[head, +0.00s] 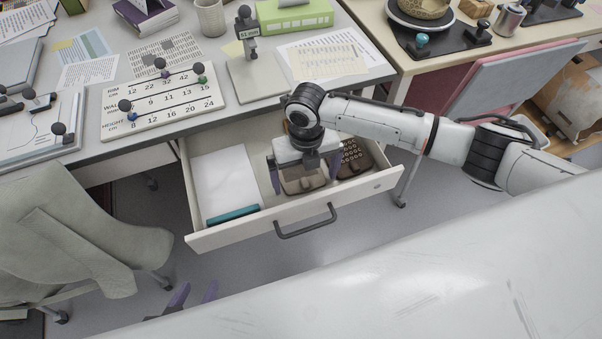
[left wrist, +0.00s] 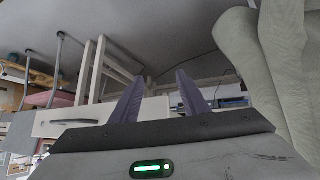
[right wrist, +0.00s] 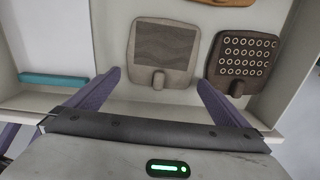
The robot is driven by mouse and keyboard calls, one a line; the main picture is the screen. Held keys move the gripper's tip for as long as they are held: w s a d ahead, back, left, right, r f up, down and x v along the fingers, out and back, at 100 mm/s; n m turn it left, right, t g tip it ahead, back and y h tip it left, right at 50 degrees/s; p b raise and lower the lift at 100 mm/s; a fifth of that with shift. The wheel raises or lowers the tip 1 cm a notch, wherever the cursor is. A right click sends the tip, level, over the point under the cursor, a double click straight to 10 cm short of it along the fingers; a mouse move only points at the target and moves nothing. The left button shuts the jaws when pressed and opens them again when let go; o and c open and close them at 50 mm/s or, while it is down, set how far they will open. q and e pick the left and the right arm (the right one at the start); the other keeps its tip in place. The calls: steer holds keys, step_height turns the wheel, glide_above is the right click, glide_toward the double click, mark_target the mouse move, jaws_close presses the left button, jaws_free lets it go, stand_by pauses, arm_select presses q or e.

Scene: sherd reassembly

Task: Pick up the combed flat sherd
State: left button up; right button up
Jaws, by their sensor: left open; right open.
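The combed flat sherd (right wrist: 163,48) is a grey-brown plate with a darker panel of wavy lines and a small knob at its near edge. It lies flat in the open drawer (head: 215,238). In the head view the sherd (head: 300,186) is partly hidden by my right gripper (head: 304,180). That gripper is open above the drawer, and in the right wrist view its fingers (right wrist: 158,82) stand either side of the sherd's knob end, apart from it. My left gripper (head: 194,290) is open and empty, low in front of the desk near the chair; its fingers also show in the left wrist view (left wrist: 160,78).
A dark sherd with stamped rings (right wrist: 242,62) lies close right of the combed one. An orange-brown piece (right wrist: 228,2) shows at the top edge. White paper (head: 222,180) and a teal bar (head: 232,216) fill the drawer's left. A draped chair (head: 85,235) stands left.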

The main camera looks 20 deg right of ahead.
steer(key=shift+f, duration=0.1)
steer(key=c, duration=1.1)
